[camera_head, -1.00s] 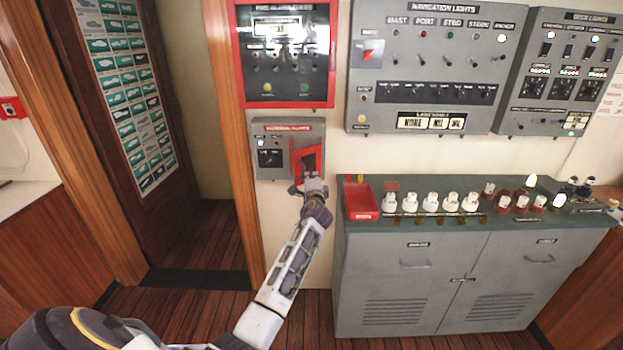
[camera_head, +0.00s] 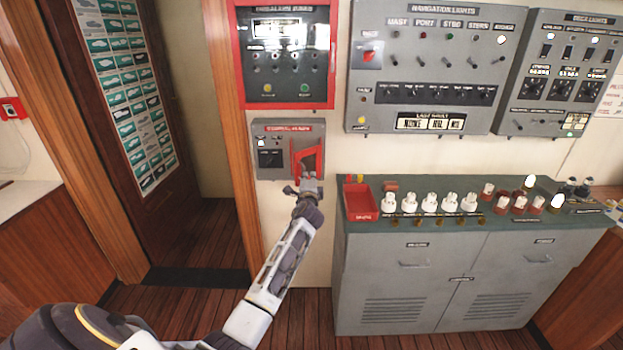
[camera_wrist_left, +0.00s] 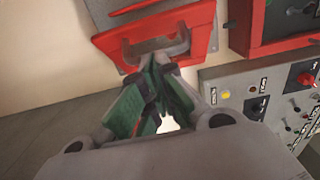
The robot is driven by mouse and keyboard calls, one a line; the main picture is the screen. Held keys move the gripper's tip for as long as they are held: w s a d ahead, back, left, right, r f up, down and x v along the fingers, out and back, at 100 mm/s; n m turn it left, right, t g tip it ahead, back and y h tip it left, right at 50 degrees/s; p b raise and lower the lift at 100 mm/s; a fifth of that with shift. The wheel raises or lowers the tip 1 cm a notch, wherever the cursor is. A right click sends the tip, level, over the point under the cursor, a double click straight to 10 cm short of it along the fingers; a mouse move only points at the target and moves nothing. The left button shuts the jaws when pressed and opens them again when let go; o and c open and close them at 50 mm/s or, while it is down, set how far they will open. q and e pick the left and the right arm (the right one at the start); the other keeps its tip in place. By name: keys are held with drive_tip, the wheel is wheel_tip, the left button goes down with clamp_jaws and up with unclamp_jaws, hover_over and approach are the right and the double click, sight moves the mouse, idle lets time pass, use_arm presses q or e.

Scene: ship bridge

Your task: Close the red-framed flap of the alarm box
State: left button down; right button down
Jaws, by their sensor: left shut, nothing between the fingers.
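The grey alarm box (camera_head: 272,142) is on the wall below the red-framed fire alarm panel. Its red-framed flap (camera_head: 320,158) is at the box's right part and looks tilted out from the face; I cannot tell the exact angle. My left gripper (camera_head: 309,180) is at the flap's lower edge. In the wrist view its green-padded fingers (camera_wrist_left: 158,62) are shut and empty, tips close to that edge; contact is unclear. My right gripper is out of view.
The fire alarm panel (camera_head: 286,55) is just above the box. A grey cabinet (camera_head: 440,260) stands to the right, with a red tray (camera_head: 359,218) and several lamps on top. A wooden door post (camera_head: 236,130) is close on the left.

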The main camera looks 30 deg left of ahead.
sight(295, 171)
use_arm(q)
drive_tip(key=shift+s+a+r+t+h+p, duration=0.1)
drive_tip(key=shift+a+t+h+p, duration=0.2)
drive_tip(key=shift+h+p, duration=0.1)
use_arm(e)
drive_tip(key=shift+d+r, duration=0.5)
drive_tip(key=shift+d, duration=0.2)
use_arm(q)
drive_tip(key=shift+a+m, duration=0.1)
drive_tip(key=shift+m, duration=0.2)
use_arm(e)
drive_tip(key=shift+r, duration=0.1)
use_arm(q)
drive_tip(key=shift+a+p, duration=0.85)
drive_tip(key=shift+a, duration=0.85)
drive_tip(key=shift+w+a, duration=0.15)
drive_tip(key=shift+a, duration=0.5)
drive_tip(key=shift+w+a, duration=0.15)
drive_tip(key=shift+a, duration=0.45)
drive_tip(key=shift+w+a, duration=0.35)
drive_tip(key=shift+a, duration=0.4)
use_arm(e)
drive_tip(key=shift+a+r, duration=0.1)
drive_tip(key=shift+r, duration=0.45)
